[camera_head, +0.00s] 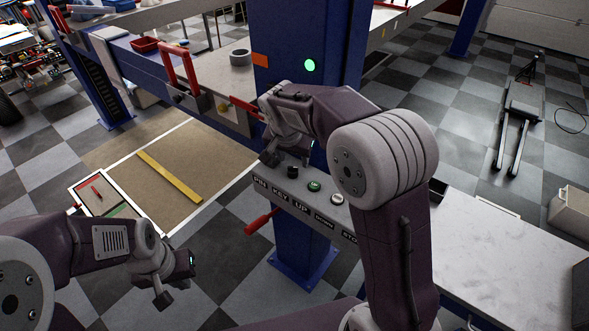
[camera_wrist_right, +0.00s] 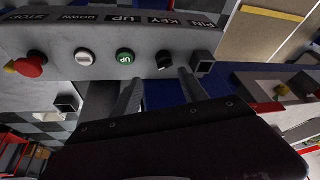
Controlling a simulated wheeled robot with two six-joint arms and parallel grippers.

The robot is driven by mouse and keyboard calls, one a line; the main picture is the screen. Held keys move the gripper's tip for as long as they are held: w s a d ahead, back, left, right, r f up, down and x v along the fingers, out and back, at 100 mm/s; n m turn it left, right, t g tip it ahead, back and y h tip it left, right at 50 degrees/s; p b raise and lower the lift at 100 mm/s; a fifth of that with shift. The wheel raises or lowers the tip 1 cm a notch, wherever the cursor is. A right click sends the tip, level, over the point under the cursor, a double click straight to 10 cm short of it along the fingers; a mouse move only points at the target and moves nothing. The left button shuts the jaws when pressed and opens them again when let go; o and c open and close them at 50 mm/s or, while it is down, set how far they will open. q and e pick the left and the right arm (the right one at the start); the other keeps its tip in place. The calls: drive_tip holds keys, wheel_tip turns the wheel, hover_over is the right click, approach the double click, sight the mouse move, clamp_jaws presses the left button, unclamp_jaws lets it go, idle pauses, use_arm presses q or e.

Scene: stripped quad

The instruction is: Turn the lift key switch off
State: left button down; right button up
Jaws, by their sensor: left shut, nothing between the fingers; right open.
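The lift control panel (camera_head: 300,195) is a grey box on the blue post, with labels PIN, KEY, UP, DOWN and STOP. The key switch is a black knob (camera_head: 293,171) above the KEY label; in the right wrist view, where the panel is upside down, it shows too (camera_wrist_right: 163,60). My right gripper (camera_wrist_right: 160,80) is open, its fingertips spread on either side of the knob in that view; I cannot tell whether they touch it. In the head view the right gripper (camera_head: 272,148) is at the panel's left end. My left gripper (camera_head: 177,277) is shut and empty, low at the left.
Beside the knob are the green UP button (camera_wrist_right: 125,57), the white DOWN button (camera_wrist_right: 83,58), the red STOP button (camera_wrist_right: 30,65) and a square pin socket (camera_wrist_right: 200,62). A red lever (camera_head: 262,222) sticks out below the panel. A pale table (camera_head: 500,245) stands at the right.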

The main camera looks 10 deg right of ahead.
sight(292, 169)
drive_tip(key=x, duration=0.5)
drive_tip(key=a+x, duration=0.1)
drive_tip(key=x, duration=0.2)
drive_tip(key=shift+w+p, duration=0.2)
drive_tip(key=shift+p, duration=0.15)
drive_tip(key=shift+d+f, duration=0.2)
drive_tip(key=shift+f, duration=0.05)
drive_tip(key=shift+w+a, duration=0.1)
drive_tip(key=shift+a, duration=0.1)
drive_tip(key=shift+c, duration=0.5)
clamp_jaws()
